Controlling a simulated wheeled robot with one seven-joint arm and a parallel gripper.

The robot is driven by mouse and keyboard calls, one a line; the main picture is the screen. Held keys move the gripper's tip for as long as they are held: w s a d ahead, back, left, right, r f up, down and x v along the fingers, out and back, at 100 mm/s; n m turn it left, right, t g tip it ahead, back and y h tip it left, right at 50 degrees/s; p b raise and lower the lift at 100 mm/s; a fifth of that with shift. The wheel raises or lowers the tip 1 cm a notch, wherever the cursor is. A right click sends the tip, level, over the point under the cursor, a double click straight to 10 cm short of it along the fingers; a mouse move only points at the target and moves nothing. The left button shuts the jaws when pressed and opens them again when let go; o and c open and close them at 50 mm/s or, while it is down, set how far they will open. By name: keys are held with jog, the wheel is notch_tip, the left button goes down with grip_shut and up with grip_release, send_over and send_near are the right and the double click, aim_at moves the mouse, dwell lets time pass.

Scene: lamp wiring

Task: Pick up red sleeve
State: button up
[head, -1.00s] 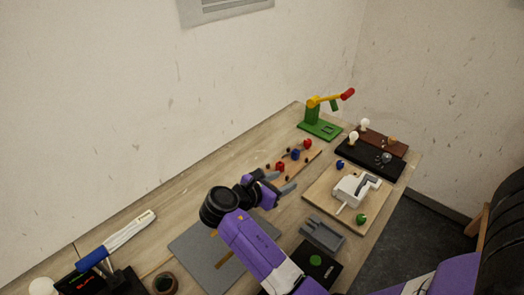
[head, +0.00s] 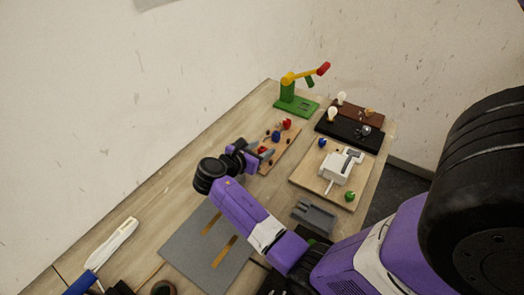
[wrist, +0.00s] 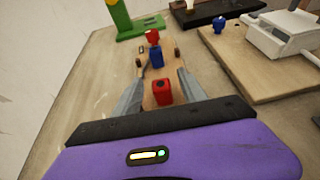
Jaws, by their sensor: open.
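A red sleeve (wrist: 162,92), a small red piece with a dark hole on top, stands on a wooden strip (head: 284,148). In the wrist view it sits between the two grey fingers of my gripper (wrist: 161,84), with a visible gap on both sides. My gripper (head: 261,154) is open, and in the head view its fingers partly hide this sleeve. A blue piece (wrist: 155,57) and a second red piece (wrist: 152,36) stand farther along the same strip; the second red piece also shows in the head view (head: 287,124).
A green stand with a yellow and red arm (head: 292,92) is at the far end. A wooden board with a white device (head: 338,167) lies to the right, before a black board with bulbs (head: 348,134). A grey mat (head: 190,252) lies nearer. Bare table lies left of the strip.

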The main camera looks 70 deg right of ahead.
jog(key=shift+s+d+f, duration=0.1)
jog(key=shift+d+f, duration=0.05)
jog(key=shift+d, duration=0.15)
jog(key=shift+c, duration=0.2)
grip_shut()
